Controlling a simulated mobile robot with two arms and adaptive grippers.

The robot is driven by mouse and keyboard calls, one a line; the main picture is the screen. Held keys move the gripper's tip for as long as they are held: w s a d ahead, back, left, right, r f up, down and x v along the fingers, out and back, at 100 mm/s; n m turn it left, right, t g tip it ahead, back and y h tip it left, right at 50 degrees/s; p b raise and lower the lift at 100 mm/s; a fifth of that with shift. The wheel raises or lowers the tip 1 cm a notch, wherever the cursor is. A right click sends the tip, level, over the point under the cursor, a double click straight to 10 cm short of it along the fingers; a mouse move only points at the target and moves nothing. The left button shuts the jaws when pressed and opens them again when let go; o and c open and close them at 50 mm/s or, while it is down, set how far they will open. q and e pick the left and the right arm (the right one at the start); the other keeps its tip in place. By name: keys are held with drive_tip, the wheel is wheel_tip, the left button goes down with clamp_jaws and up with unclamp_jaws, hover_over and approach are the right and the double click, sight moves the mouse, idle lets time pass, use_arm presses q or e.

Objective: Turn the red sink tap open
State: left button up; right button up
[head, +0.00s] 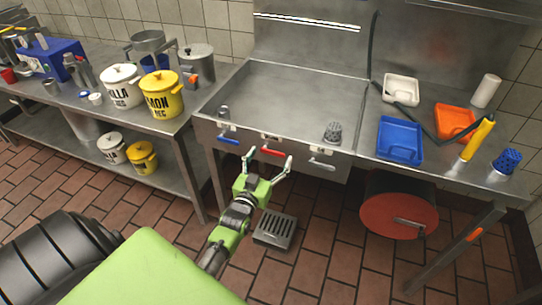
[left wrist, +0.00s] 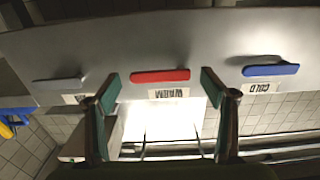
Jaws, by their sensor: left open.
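The red tap (head: 272,152) is a flat lever handle on the front panel of the steel sink (head: 290,95). It lies about level, between a blue tap (head: 228,140) and a grey tap (head: 322,166). My left gripper (head: 267,160) is open and empty in front of the panel, its fingers spread to either side of the red tap. In the left wrist view the red tap (left wrist: 160,76) shows between the two fingertips, with an upside-down "WARM" label. I cannot tell whether either finger touches it. My right gripper is not in view.
A red round drum (head: 398,217) hangs under the right counter. A floor drain (head: 275,231) lies below my gripper.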

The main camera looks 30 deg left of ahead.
use_arm(q)
drive_tip(key=shift+w+a, duration=0.1)
drive_tip(key=shift+w, duration=0.4)
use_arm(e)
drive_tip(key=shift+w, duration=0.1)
use_arm(q)
drive_tip(key=c, duration=1.6)
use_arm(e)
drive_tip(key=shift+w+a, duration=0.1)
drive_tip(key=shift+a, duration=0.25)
